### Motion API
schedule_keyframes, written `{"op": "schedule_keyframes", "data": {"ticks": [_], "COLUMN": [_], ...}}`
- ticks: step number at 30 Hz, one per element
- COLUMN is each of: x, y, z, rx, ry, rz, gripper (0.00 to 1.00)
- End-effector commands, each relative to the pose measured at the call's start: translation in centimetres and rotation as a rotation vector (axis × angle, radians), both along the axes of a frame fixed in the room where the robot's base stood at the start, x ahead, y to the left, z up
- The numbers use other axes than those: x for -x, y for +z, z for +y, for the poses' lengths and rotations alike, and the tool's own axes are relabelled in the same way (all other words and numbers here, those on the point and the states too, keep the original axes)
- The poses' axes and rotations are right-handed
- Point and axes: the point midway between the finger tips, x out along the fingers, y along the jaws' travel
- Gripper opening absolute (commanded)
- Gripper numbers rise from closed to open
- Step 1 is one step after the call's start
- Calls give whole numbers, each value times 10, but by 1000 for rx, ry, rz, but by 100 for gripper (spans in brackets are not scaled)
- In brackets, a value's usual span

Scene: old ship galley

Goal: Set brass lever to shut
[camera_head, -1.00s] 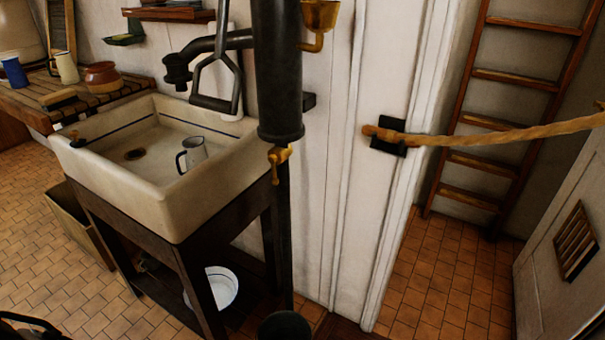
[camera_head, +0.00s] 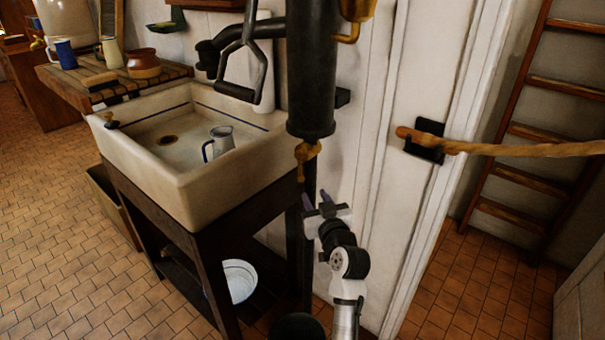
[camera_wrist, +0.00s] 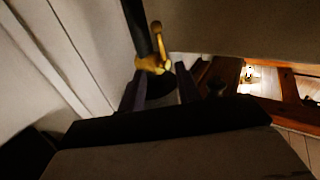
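The brass lever (camera_head: 306,153) sits under the black pump cylinder (camera_head: 311,75). In the head view its narrow handle hangs down. The lever also shows in the wrist view (camera_wrist: 155,50), just beyond the fingertips, with its handle pointing up in that picture. My gripper (camera_head: 317,201) is below the lever in the head view, fingers pointing up, apart and empty. In the wrist view my gripper (camera_wrist: 160,75) has its two dark fingers spread, one to each side of the lever's lower end. I see no clear contact.
A ceramic sink (camera_head: 190,190) with a white jug (camera_head: 221,142) in it stands left of the pump. A dark pipe runs down below the lever. A rope (camera_head: 520,149) crosses the doorway at right from a wall hook. A white basin (camera_head: 240,280) lies under the sink.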

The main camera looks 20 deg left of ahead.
Motion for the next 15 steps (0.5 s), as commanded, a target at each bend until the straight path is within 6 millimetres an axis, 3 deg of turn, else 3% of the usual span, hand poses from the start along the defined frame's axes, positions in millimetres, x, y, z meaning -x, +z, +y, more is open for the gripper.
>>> {"op": "schedule_keyframes", "data": {"ticks": [9,15], "x": [-53,-79], "y": [5,4], "z": [41,60], "rx": [0,0], "ry": [2,2], "rz": [-1,-2], "gripper": [33,33]}}
